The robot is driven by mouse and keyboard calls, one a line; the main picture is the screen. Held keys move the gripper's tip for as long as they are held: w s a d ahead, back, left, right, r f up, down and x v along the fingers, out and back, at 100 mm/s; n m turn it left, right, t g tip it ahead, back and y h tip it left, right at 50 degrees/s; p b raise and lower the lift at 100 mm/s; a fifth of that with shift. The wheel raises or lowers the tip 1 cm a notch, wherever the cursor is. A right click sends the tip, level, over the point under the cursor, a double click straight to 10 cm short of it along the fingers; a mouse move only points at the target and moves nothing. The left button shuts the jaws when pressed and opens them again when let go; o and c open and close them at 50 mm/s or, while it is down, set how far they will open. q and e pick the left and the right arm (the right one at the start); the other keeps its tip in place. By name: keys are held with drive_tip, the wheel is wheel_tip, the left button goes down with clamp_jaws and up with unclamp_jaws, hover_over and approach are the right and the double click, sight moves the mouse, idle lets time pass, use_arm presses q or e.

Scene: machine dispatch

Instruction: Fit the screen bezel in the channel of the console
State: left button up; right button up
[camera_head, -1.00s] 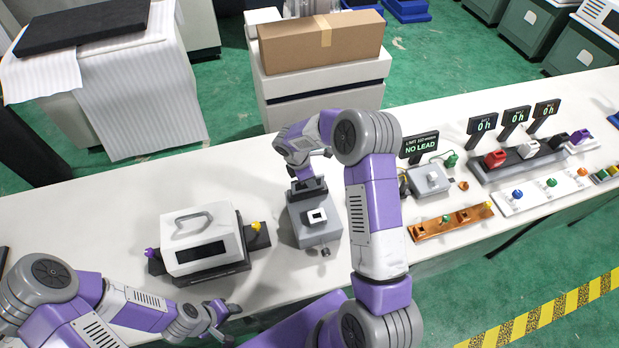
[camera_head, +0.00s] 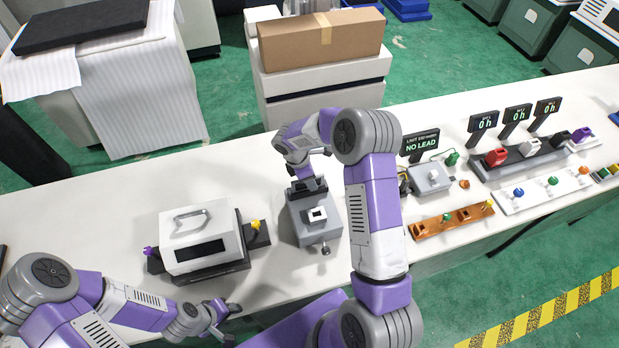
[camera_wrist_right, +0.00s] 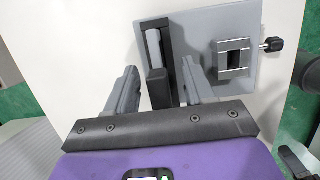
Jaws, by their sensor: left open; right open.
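The console (camera_head: 313,231) is a grey box on the bench, with a small white square part with a dark centre on top and a knob at its front. It also shows in the right wrist view (camera_wrist_right: 228,82). A dark upright piece, apparently the screen bezel (camera_wrist_right: 157,88), stands at the console's edge by a dark-framed slot; I cannot tell how deep it sits. My right gripper (camera_wrist_right: 159,72) is open, its fingers on either side of this piece with gaps showing. In the head view my right gripper (camera_head: 306,184) is over the console's back end. My left gripper (camera_head: 222,314) is open and empty by the bench's front edge.
A white handled machine (camera_head: 200,238) stands left of the console on a dark base. To the right are a grey box with a NO LEAD sign (camera_head: 420,144), an orange rack (camera_head: 452,221) and a white rack (camera_head: 543,191).

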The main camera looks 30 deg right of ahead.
drive_tip(key=v, duration=0.7)
drive_tip(key=shift+s, duration=0.15)
idle(0.3)
